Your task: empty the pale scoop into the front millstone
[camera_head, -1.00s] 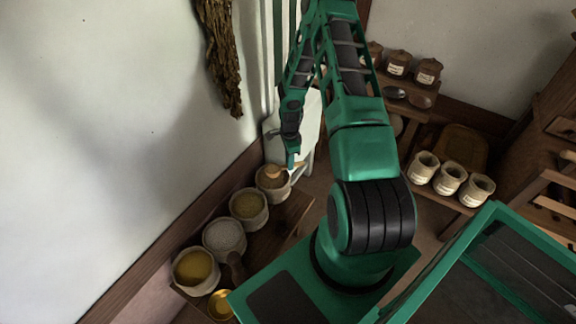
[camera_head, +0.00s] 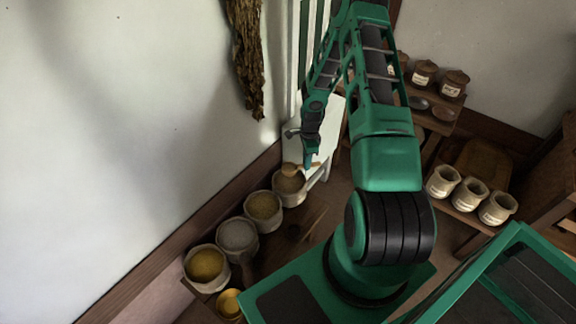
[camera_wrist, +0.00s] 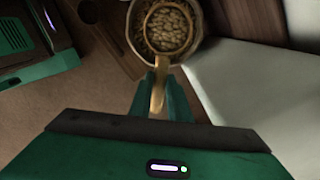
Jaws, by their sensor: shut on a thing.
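My gripper (camera_wrist: 163,95) is shut on the handle of a pale tan scoop (camera_wrist: 159,72). In the wrist view the scoop's round bowl holds brownish grains and points away from me. It overlaps the mouth of the farthest sack (camera_wrist: 137,38), which also holds grain. How high the scoop is above the sack I cannot tell. No millstone can be made out in either view.
Several open sacks stand in a row by the wall, including a grey-filled one (camera_head: 237,236) and a yellow-filled one (camera_head: 206,266). A yellow bowl (camera_head: 228,303) is in front. A white bench (camera_head: 325,130) stands close behind my gripper.

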